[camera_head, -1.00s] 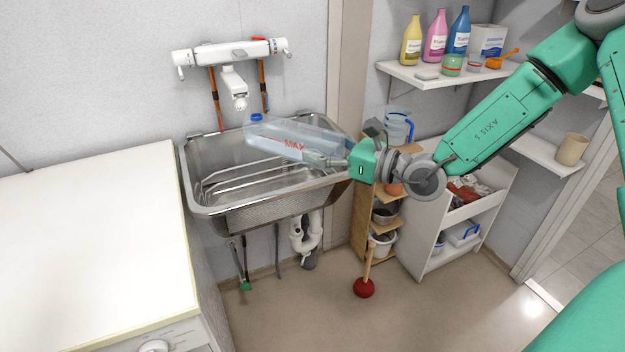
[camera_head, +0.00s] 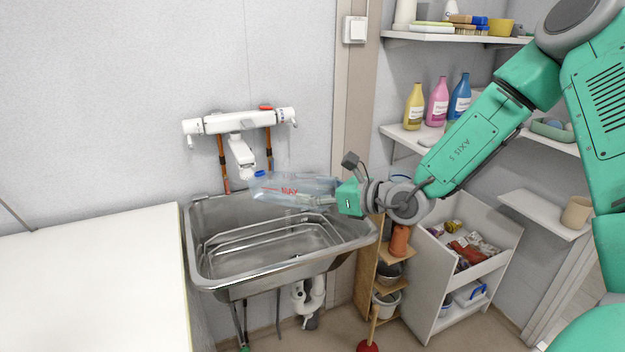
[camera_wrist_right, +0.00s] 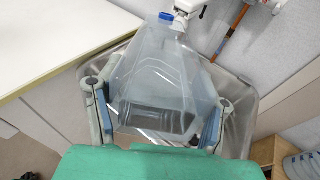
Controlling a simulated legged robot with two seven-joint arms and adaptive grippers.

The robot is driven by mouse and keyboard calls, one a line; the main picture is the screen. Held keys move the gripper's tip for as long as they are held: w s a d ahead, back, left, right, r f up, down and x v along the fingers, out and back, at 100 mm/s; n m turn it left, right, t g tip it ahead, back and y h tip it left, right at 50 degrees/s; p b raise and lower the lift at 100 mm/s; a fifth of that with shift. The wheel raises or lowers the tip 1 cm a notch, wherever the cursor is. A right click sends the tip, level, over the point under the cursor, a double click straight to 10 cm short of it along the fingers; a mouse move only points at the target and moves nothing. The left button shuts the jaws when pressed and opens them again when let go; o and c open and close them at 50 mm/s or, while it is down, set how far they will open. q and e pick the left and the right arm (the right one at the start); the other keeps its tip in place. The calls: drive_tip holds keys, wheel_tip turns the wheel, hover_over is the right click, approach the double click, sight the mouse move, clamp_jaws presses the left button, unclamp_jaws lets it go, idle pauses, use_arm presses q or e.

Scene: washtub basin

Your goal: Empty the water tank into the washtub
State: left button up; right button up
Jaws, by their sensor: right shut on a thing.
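The water tank (camera_head: 292,188) is a clear bluish plastic container with a blue cap and red MAX lettering. My right gripper (camera_head: 335,192) is shut on its right end and holds it nearly level above the back of the metal washtub (camera_head: 203,262). The tank's capped end points left, near the tap. The right wrist view shows the tank (camera_wrist_right: 155,85) between the two fingers of the right gripper (camera_wrist_right: 158,108), with the washtub behind it. I cannot tell whether water is in the tank. My left gripper is not in view.
A white wall tap (camera_head: 240,125) hangs over the washtub, close to the tank's cap. A white counter (camera_head: 90,275) stands left. Shelves with bottles (camera_head: 438,100) and a white cabinet (camera_head: 430,280) stand right. A plunger (camera_head: 368,345) is on the floor.

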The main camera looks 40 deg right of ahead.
sight(304, 176)
drive_tip(key=shift+w+d+r+g+h+p, duration=0.1)
drive_tip(key=shift+w+d+g+h+p, duration=0.15)
drive_tip(key=shift+g+p, duration=0.65)
drive_tip(key=shift+w+d+g+h+p, duration=0.15)
drive_tip(key=shift+d+g+p, duration=0.25)
drive_tip(key=shift+p, duration=0.95)
drive_tip(key=w+a+g+p, duration=0.1)
drive_tip(key=p, duration=0.1)
drive_tip(key=w+a+g+h+p, duration=0.1)
drive_tip(key=g+p, duration=0.1)
drive_tip(key=shift+r, duration=0.3)
drive_tip(key=shift+w+g+p, duration=0.2)
drive_tip(key=shift+g+p, duration=0.2)
drive_tip(key=shift+p, duration=0.25)
drive_tip(key=shift+w+r+h+p, duration=0.1)
drive_tip(key=shift+w+h+p, duration=0.15)
drive_tip(key=shift+h+p, duration=0.1)
drive_tip(key=shift+w+g, duration=0.15)
drive_tip(key=shift+g, duration=0.35)
drive_tip(key=shift+w+d+f+g+p, duration=0.2)
drive_tip(key=shift+w+d+g+p, duration=0.1)
drive_tip(key=shift+p, duration=0.1)
drive_tip(key=shift+a, duration=0.1)
drive_tip(key=shift+a+r, duration=0.1)
drive_tip(key=shift+a, duration=0.25)
drive_tip(key=shift+d, duration=0.4)
